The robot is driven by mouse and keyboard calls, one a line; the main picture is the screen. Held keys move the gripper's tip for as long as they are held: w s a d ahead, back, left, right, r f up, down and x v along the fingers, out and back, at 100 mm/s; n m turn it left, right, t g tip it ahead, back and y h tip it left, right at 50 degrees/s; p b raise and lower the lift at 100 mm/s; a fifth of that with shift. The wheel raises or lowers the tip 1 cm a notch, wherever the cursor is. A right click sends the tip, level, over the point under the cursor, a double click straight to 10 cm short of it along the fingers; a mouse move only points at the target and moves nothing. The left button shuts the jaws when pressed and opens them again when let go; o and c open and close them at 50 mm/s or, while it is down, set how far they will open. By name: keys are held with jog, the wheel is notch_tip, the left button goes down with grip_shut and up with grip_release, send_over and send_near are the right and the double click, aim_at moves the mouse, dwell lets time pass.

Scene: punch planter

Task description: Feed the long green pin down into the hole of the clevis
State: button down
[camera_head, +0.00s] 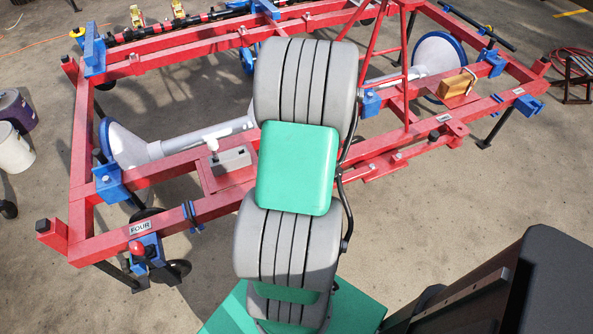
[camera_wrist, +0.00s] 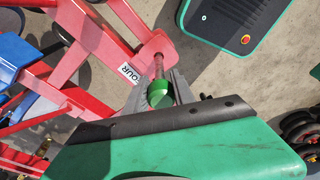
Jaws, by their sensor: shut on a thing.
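In the wrist view, my gripper (camera_wrist: 160,88) is shut on the green pin (camera_wrist: 159,97), one grey finger on each side of its green head. The pin's bare, brownish shaft points away from the fingers toward the rounded end of a red clevis (camera_wrist: 154,45). The shaft's far end overlaps the clevis end in the picture. I cannot tell whether it is in the hole, above it or touching the rim. A white "FOUR" label sits on the red part beside the pin. In the head view, my arm hides the gripper, and I cannot make out the pin.
A large red frame (camera_head: 95,190) with blue brackets spans the head view. White-grey shafts with blue-edged discs (camera_head: 122,145) lie across it. Two buckets (camera_head: 14,148) stand at the left edge. Bare concrete (camera_head: 420,220) lies in front of the frame to the right.

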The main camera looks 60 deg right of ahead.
jog(key=shift+f+b, duration=2.85)
jog(key=shift+f, duration=1.1)
jog(key=shift+r+p, duration=1.1)
jog(key=shift+r, duration=0.35)
jog(key=shift+f+b, duration=1.1)
jog(key=shift+f, duration=0.45)
jog(key=shift+r, duration=0.15)
jog(key=shift+r+p, duration=1.2)
jog(key=shift+r, duration=0.25)
jog(key=shift+f+b, duration=0.75)
jog(key=shift+f, duration=0.25)
